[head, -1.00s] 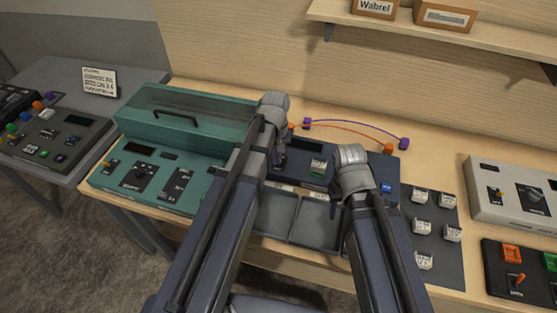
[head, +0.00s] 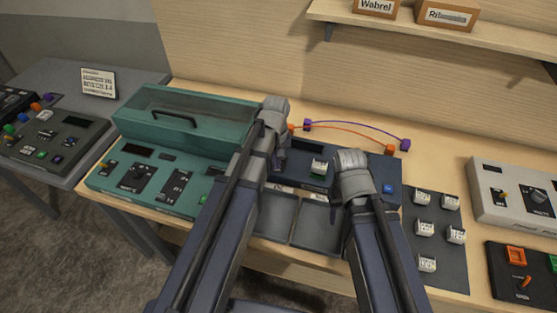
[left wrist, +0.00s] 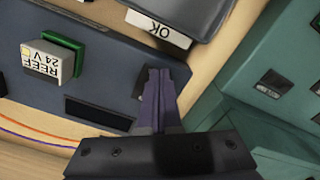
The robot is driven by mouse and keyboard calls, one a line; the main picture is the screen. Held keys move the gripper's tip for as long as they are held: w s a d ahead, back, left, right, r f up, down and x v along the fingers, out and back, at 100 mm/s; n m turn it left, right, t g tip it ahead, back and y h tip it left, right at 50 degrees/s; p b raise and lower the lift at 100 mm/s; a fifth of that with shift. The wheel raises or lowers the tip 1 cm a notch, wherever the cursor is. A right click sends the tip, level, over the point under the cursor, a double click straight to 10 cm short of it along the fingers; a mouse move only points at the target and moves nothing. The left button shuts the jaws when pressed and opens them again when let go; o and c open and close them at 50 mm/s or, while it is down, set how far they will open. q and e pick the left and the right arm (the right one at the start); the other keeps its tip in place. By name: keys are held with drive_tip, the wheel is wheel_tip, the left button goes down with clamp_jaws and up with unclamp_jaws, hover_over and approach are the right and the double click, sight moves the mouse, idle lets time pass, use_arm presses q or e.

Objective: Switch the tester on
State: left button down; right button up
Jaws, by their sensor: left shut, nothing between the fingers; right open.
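The dark blue console (head: 305,158), which looks like the tester, sits mid-bench. It has a dark display, a green socket (left wrist: 69,47) holding a white module (left wrist: 46,63) marked REEF 24 V, and a blue button (head: 388,188) at its right end. My left gripper (left wrist: 158,74) is shut and empty, its fingertips over the console's edge near a white OK label (left wrist: 158,29). They cover whatever control lies under them, and I cannot tell whether they touch. In the head view my left gripper (head: 279,165) is at the console's left end. My right gripper (head: 345,195) is mostly hidden behind its own wrist.
A teal console (head: 150,178) with a lidded case (head: 180,115) is close on the left. Grey trays (head: 308,224) lie in front. Orange and purple leads (head: 350,130) arc behind. A panel of white modules (head: 440,268) and a grey console (head: 510,205) stand right.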

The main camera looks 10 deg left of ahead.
use_arm(q)
drive_tip(key=shift+w, duration=1.35)
drive_tip(key=shift+s+r, duration=0.1)
wheel_tip(320, 180, up, 7)
drive_tip(key=p, duration=0.7)
drive_tip(key=shift+s, duration=0.4)
use_arm(e)
wheel_tip(320, 180, up, 7)
